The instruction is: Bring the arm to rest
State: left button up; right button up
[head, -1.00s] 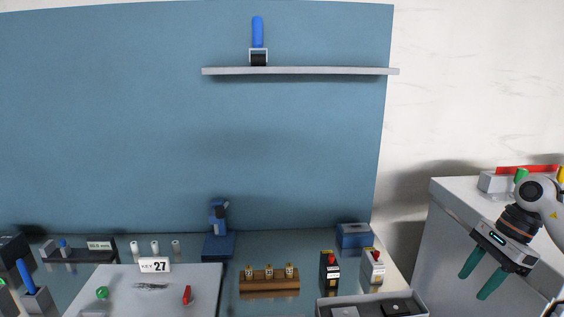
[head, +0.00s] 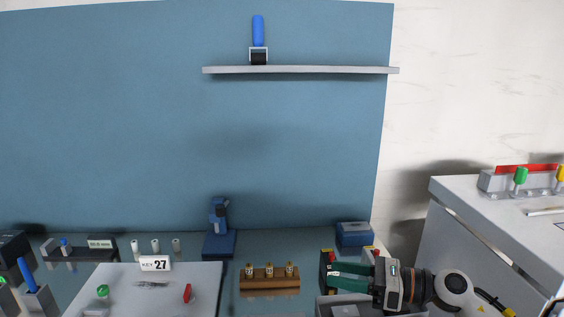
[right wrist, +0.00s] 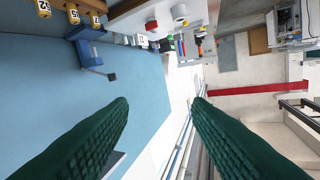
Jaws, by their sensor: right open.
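My right gripper (head: 333,276) is in the lower right of the head view, over the grey tray, with its green fingers pointing left. In the right wrist view its two green fingers (right wrist: 160,112) stand wide apart with nothing between them. In the head view the arm hides most of the black and the light-grey boxes with red buttons behind it. My left gripper is not in the head view.
A grey tray (head: 320,309) lies below the right gripper. A wooden block with brass pieces (head: 269,279) stands to its left. A grey cabinet (head: 465,250) stands at right.

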jog(key=s+d+f+n+t+h, duration=0.45)
jog(key=f+n+h, duration=0.3)
jog(key=n, duration=0.95)
jog(key=s+d+f+n+t+h, duration=0.45)
jog(key=n+h, duration=0.45)
jog(key=n, duration=0.9)
jog(key=s+f+m+g, duration=0.4)
jog(key=s+f+g, duration=0.15)
jog(key=s, duration=0.45)
jog(key=s+f+m+g, duration=0.5)
jog(key=s+f, duration=0.2)
jog(key=s, duration=0.3)
notch_tip(320, 180, down, 30)
jog(key=s+f+g+b, duration=0.1)
jog(key=s+g+b, duration=0.1)
jog(key=b, duration=0.3)
jog(key=s+d+f+b, duration=0.1)
jog(key=s+f+b, duration=0.1)
jog(key=s+f, duration=0.6)
jog(key=s+d+f+g+b, duration=0.1)
jog(key=s+f+b, duration=0.2)
jog(key=s+f, duration=0.5)
notch_tip(320, 180, down, 6)
jog(key=shift+s+d+r+n, duration=0.15)
jog(key=shift+s+d+n, duration=0.05)
jog(key=shift+s+n, duration=0.1)
